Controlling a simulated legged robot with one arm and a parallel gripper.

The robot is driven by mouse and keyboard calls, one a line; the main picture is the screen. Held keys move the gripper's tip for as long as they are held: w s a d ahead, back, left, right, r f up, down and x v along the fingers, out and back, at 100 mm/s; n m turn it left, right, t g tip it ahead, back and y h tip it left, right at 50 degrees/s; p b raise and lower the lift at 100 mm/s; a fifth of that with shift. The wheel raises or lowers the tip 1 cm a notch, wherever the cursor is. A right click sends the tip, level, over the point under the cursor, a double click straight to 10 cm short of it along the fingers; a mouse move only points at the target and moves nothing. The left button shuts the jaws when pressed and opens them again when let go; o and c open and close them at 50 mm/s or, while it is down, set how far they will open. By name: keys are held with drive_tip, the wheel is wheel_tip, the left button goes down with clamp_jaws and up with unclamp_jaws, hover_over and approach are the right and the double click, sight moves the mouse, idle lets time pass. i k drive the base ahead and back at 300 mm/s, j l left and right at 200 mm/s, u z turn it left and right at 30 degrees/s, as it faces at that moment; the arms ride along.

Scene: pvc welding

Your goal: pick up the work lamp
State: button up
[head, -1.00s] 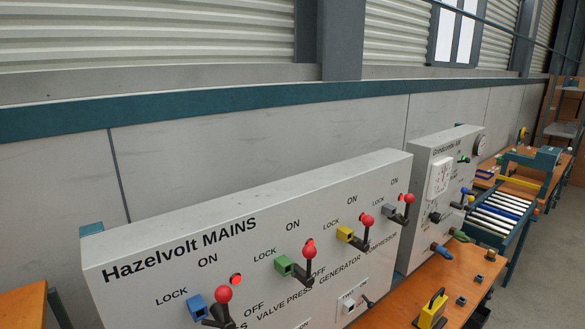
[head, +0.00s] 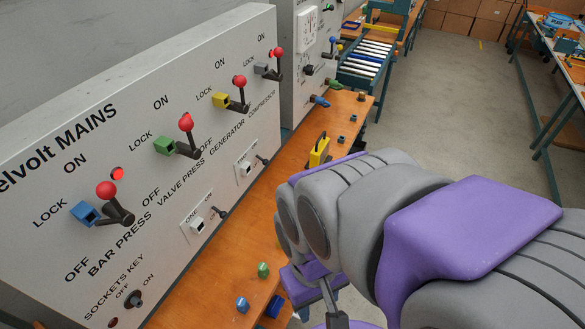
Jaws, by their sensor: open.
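A small yellow boxy object with a dark handle, seemingly the work lamp (head: 319,152), stands upright on the orange bench in the head view. It is beyond the panel's right part, close behind my purple and grey arm in the picture. My arm fills the lower right and covers part of the bench's front edge. I cannot make out my gripper's fingers. Nothing is seen held.
The Hazelvolt MAINS panel (head: 150,250) with red-knobbed levers stands along the left of the orange bench (head: 235,262). Green (head: 263,270) and blue (head: 242,304) small parts lie near. A roller conveyor (head: 368,60) stands behind. Grey floor (head: 450,90) is free at right.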

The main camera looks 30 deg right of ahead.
sight(319, 155)
drive_tip(key=l+z, duration=0.1)
drive_tip(key=l, duration=0.3)
drive_tip(key=i+l+z, duration=0.1)
drive_tip(key=l, duration=0.3)
drive_tip(key=i+l+z, duration=0.1)
drive_tip(key=l, duration=0.25)
drive_tip(key=i+l+z, duration=0.1)
drive_tip(key=l, duration=0.3)
drive_tip(key=i+l, duration=0.2)
drive_tip(key=l, duration=0.15)
drive_tip(key=l+z, duration=0.05)
